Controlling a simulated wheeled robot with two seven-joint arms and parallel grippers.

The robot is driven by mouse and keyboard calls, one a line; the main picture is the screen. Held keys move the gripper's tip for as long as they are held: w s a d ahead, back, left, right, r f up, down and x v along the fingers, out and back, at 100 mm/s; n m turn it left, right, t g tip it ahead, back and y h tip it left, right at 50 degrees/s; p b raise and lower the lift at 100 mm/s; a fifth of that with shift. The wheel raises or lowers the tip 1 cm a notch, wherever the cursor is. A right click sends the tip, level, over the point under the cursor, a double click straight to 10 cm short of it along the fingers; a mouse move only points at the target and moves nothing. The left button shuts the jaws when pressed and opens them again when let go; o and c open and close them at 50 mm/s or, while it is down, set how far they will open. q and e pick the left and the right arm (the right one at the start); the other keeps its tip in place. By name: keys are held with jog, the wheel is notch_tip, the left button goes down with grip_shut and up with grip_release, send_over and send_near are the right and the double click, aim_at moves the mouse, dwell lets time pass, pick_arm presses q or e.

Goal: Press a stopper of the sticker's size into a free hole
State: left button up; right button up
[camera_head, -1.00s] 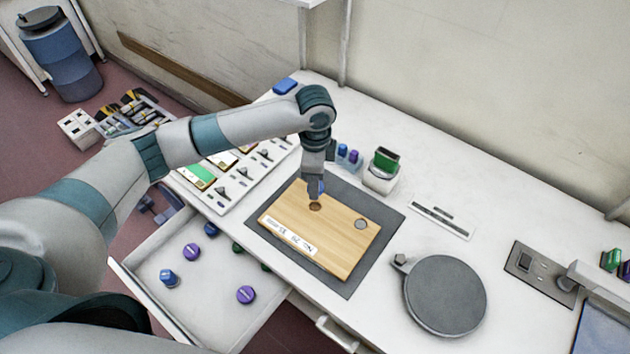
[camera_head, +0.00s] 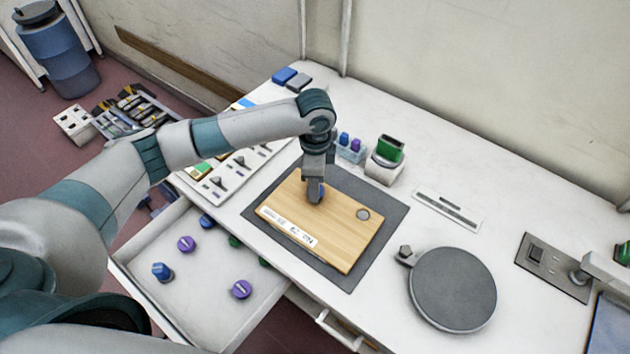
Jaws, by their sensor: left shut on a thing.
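A wooden board (camera_head: 330,239) with a white sticker (camera_head: 288,231) along its front left edge lies on a dark grey mat (camera_head: 376,254). My left gripper (camera_head: 315,195) points down at the board's far left part and is shut on a blue stopper (camera_head: 322,194). The stopper is at the board's surface, where the gripper hides the hole; I cannot tell how deep it sits. A round grey spot (camera_head: 363,214) shows near the board's right corner. Loose blue stoppers (camera_head: 162,271) and purple stoppers (camera_head: 241,289) stand in the open drawer (camera_head: 205,325). My right gripper is not in view.
A round grey disc (camera_head: 453,290) stands right of the mat. Behind the board are a white holder with a green top (camera_head: 387,158) and a small rack with blue and purple pieces (camera_head: 350,148). A switch panel (camera_head: 222,175) lies left, under my left arm.

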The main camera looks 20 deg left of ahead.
pick_arm(q)
jog(key=shift+f, duration=0.2)
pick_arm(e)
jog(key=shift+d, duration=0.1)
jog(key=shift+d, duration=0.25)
pick_arm(q)
jog(key=shift+p, duration=0.45)
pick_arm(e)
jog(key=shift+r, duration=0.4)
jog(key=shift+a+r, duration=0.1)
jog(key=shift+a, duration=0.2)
pick_arm(q)
jog(key=shift+p, duration=0.55)
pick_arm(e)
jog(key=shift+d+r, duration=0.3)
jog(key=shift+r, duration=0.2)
pick_arm(q)
jog(key=shift+p, duration=0.55)
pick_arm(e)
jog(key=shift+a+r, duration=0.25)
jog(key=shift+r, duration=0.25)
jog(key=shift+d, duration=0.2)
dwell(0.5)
pick_arm(q)
jog(key=shift+f, duration=0.7)
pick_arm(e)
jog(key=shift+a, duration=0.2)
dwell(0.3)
